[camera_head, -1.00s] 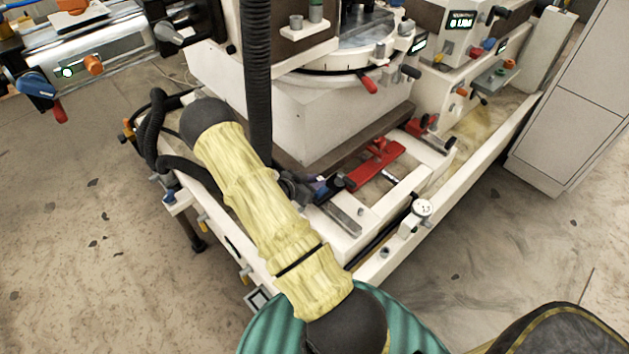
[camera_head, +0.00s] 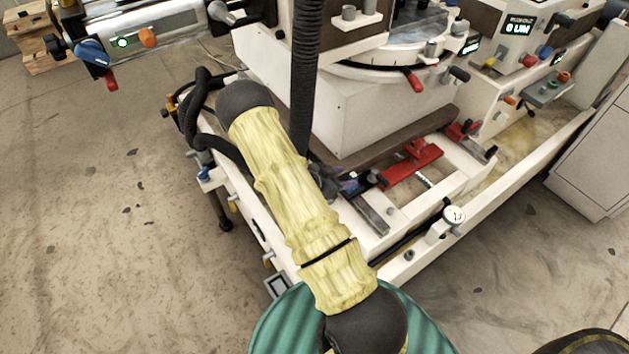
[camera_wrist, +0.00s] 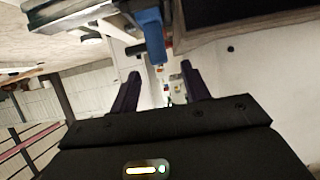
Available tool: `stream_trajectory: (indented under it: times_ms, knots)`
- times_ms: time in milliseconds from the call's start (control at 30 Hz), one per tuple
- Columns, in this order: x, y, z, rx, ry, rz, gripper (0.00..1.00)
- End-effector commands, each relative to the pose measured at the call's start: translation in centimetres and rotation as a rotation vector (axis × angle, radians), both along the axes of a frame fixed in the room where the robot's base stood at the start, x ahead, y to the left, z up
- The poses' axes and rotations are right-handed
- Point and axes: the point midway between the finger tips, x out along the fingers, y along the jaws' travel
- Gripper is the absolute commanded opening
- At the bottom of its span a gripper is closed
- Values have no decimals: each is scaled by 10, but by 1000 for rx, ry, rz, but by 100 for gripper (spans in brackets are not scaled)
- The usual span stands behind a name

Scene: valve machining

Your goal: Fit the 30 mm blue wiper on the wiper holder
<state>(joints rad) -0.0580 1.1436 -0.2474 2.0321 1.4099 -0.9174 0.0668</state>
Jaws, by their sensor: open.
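My gripper (camera_wrist: 160,76) shows in the wrist view with its two dark fingers spread apart and nothing between them. A blue upright piece (camera_wrist: 153,38) stands just beyond the fingertips, beside a pale machine part. I cannot tell whether it is the 30 mm wiper. In the head view, my yellow-sleeved arm hides most of the gripper, and a small dark blue piece (camera_head: 349,185) shows near the arm's far side, on the machine bed. I cannot make out the wiper holder in either view.
A red clamp-like fixture (camera_head: 411,166) sits on the white machine bed (camera_head: 395,240). A dial gauge (camera_head: 455,215) stands on the front rail. A large white machine block (camera_head: 340,110) rises behind, with a black hose (camera_head: 305,75) hanging before it.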

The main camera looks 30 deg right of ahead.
Motion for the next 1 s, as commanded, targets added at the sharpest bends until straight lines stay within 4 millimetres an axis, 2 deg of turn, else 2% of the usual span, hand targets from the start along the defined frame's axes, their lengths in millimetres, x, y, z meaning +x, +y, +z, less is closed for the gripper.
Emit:
stream_trajectory:
  times_ms: [600, 800, 1000]
  knots:
    - [-8, 112, 53, 2, -1, 4, 46]
    - [-10, 133, 62, 1, 1, 1, 46]
    - [-11, 136, 63, 1, 1, 0, 46]
